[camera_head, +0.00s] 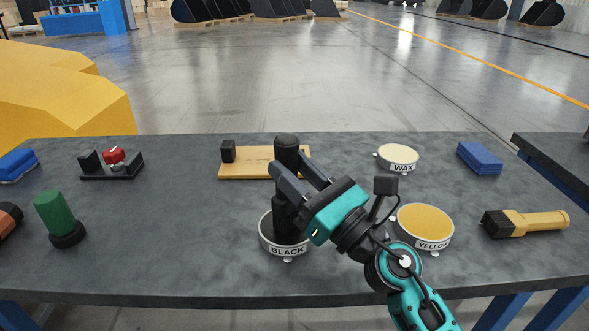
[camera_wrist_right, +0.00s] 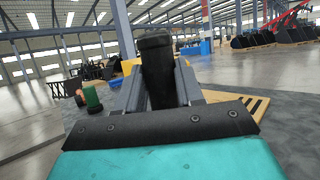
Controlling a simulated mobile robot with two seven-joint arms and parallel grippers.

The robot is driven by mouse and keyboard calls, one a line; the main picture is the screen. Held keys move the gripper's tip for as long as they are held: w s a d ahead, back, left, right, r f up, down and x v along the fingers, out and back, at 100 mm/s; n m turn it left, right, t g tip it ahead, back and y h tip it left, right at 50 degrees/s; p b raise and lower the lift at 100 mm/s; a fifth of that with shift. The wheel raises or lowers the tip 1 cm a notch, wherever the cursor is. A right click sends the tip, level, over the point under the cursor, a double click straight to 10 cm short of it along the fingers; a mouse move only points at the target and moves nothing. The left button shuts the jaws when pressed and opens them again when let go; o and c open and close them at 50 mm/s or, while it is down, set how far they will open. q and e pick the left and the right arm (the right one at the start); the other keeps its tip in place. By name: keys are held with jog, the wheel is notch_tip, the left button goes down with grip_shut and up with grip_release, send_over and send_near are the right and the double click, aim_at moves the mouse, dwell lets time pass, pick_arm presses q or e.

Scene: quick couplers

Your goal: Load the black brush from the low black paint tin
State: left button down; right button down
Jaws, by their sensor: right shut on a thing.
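The low black paint tin (camera_head: 286,251), with a white wall marked BLACK, stands near the front middle of the table in the head view. The black brush (camera_head: 287,150) is upright over it, its lower end inside the tin's rim. I cannot tell how deep its bristles sit in the dark paint. My right gripper (camera_head: 289,180) is shut on the black brush's handle and hides part of it. In the right wrist view the handle (camera_wrist_right: 157,72) stands between the fingers, its top above them. My left gripper is not in view.
A yellow tin (camera_head: 425,227) stands right of my right gripper, with a wax tin (camera_head: 397,158) behind. A yellow brush (camera_head: 525,223) lies at right. A wooden board (camera_head: 245,170) lies behind the black tin. A green-handled brush (camera_head: 56,215) stands at left. The table's left middle is clear.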

aim_at(294, 141)
jog(key=shift+f, duration=0.3)
notch_tip(294, 141, up, 7)
jog(key=p, duration=0.6)
jog(key=shift+f, duration=0.2)
jog(key=shift+r+p, duration=0.3)
jog(key=shift+r, duration=0.15)
